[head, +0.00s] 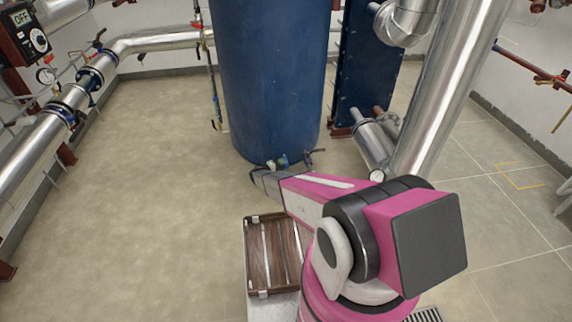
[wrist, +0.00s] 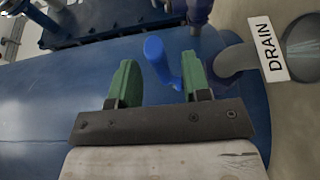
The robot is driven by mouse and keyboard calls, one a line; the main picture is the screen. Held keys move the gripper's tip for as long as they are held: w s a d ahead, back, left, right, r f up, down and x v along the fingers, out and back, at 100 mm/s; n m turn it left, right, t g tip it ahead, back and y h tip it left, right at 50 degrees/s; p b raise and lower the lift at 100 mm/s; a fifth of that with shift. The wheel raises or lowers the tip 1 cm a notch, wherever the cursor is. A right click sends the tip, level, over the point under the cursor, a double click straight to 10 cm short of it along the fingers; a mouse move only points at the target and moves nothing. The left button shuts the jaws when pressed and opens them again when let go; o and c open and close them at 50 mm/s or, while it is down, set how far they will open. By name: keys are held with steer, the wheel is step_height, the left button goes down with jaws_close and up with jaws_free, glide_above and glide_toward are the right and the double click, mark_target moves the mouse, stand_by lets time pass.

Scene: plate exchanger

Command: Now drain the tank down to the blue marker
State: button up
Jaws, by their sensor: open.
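The blue tank (head: 270,80) stands upright in the middle of the head view, and its blue wall (wrist: 40,110) fills much of the wrist view. A blue valve handle (wrist: 158,55) sits beside a grey pipe (wrist: 236,60) with a white DRAIN label (wrist: 275,48). My gripper (wrist: 160,70) is open, its green fingers on either side of the blue handle; I cannot tell whether either finger touches it. In the head view small fittings (head: 308,155) show at the tank's foot, and my arm hides part of that area. I cannot make out a blue marker.
Silvery pipes (head: 150,43) run along the left, and a large pipe (head: 455,85) stands at right. A control box reading OFF (head: 22,35) is at upper left. The left floor is clear.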

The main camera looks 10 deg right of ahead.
steer(key=shift+x, duration=1.2)
